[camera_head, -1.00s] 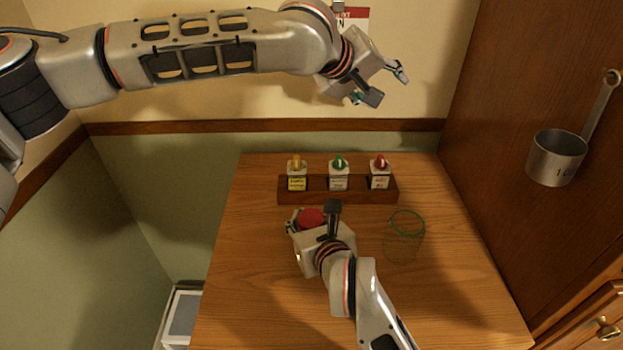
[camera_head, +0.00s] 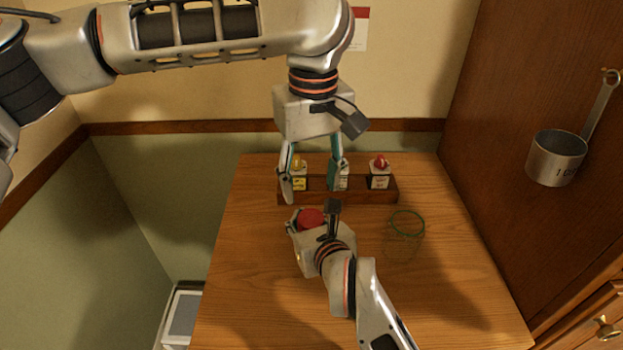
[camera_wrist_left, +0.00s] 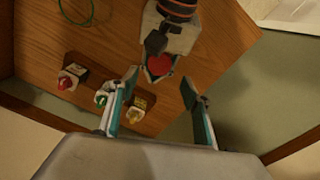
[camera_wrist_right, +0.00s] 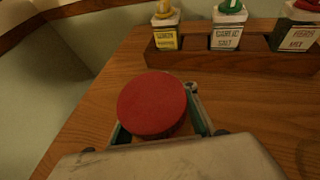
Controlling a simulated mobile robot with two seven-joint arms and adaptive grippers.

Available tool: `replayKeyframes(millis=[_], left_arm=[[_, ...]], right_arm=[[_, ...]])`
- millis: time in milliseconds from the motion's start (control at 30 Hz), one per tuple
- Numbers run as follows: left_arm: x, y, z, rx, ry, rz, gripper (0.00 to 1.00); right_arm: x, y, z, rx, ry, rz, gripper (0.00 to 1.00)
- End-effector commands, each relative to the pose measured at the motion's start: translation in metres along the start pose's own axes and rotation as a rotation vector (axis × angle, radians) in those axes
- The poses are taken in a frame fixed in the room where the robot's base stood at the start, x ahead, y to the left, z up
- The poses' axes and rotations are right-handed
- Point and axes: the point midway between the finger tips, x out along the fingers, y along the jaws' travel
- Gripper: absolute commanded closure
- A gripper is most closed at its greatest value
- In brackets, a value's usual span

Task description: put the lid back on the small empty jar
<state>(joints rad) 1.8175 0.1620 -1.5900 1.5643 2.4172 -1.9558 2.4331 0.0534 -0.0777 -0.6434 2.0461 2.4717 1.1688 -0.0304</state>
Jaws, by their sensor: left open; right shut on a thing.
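A clear glass jar with a green rim (camera_head: 406,223) stands on the right part of the wooden counter; its rim also shows in the left wrist view (camera_wrist_left: 76,12). My right gripper (camera_head: 306,222) is shut on a round red lid (camera_head: 311,218), left of the jar. The lid shows large and face up in the right wrist view (camera_wrist_right: 152,104); what is under it is mostly hidden. My left gripper (camera_head: 312,194) is open and empty, pointing down above the red lid, with its fingers in front of the bottle rack. The red lid shows between its fingers in the left wrist view (camera_wrist_left: 160,65).
A dark wooden rack (camera_head: 360,196) at the back holds small bottles with yellow, green and red (camera_head: 380,170) tops. A metal measuring cup (camera_head: 556,158) hangs on the right cabinet side. The counter (camera_head: 460,290) is clear around the jar.

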Motion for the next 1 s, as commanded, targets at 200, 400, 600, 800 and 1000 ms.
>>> replayKeyframes(millis=[200, 400, 600, 800, 1000], left_arm=[[0.000, 0.000, 0.000, 0.000, 0.000, 0.001, 0.52], [0.014, 0.000, 0.000, 0.001, -0.002, 0.001, 0.52], [0.044, 0.000, 0.001, 0.000, -0.005, 0.001, 0.52], [0.069, 0.001, 0.000, 0.001, -0.003, 0.002, 0.52], [0.080, 0.001, 0.000, 0.000, 0.000, 0.002, 0.52]], right_arm=[[0.000, 0.000, 0.001, 0.000, -0.001, 0.000, 1.00], [0.000, 0.000, 0.001, 0.000, -0.001, 0.000, 1.00], [0.000, 0.000, 0.000, 0.000, -0.001, 0.000, 1.00], [0.000, 0.000, 0.000, 0.000, -0.001, 0.000, 1.00], [0.000, 0.000, 0.000, 0.000, -0.001, 0.000, 1.00]])
